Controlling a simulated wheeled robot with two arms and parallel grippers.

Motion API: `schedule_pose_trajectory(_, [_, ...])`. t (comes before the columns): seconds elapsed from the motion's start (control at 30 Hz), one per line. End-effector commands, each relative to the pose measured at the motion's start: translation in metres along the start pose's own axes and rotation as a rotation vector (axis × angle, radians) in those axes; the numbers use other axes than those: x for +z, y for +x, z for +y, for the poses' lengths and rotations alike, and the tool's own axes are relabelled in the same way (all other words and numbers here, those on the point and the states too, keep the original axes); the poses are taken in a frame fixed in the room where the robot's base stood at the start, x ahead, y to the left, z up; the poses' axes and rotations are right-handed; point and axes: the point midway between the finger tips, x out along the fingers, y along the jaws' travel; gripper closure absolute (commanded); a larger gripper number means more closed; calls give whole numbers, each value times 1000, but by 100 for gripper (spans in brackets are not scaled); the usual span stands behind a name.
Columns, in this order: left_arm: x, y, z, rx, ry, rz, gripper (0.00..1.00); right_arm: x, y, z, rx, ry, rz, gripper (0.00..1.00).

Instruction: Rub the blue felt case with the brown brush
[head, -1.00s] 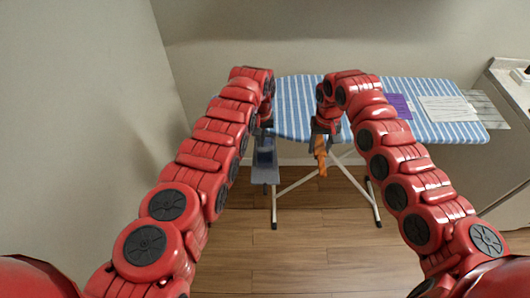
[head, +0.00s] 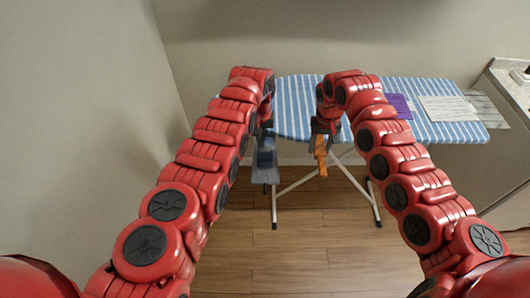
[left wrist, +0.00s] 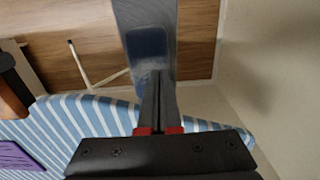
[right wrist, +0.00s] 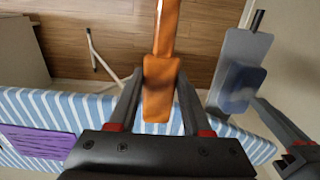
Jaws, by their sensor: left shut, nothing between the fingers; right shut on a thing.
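The orange-brown brush (head: 320,152) is held in my right gripper (right wrist: 160,75), which is shut on it. In the right wrist view the brush (right wrist: 164,45) points away from the gripper. The blue felt case appears to be the small rounded blue block (right wrist: 241,86) lying on a long grey panel (right wrist: 237,48). It also shows in the left wrist view as a dark blue patch (left wrist: 148,46). My left gripper (left wrist: 157,78) is shut and empty, its fingertips close over the case; I cannot tell whether they touch. The brush is apart from the case, to its left in the right wrist view.
The blue-striped ironing board (head: 298,96) stands behind and above the grippers on thin white legs. A wall is close at the left, a counter at the right. The wooden floor (head: 300,245) is clear.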

Motion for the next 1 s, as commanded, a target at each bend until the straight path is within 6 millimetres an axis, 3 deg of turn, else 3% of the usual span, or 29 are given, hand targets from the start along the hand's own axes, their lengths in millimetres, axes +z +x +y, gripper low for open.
schedule_pose_trajectory(0.53, [0, 12, 0, 0, 0, 0, 100, 0, 12, 0, 0, 0, 0, 95])
schedule_pose_trajectory(1.0, [0, -20, 0, 0, 0, -2, 100, 0, -18, 0, 0, 0, 0, 95])
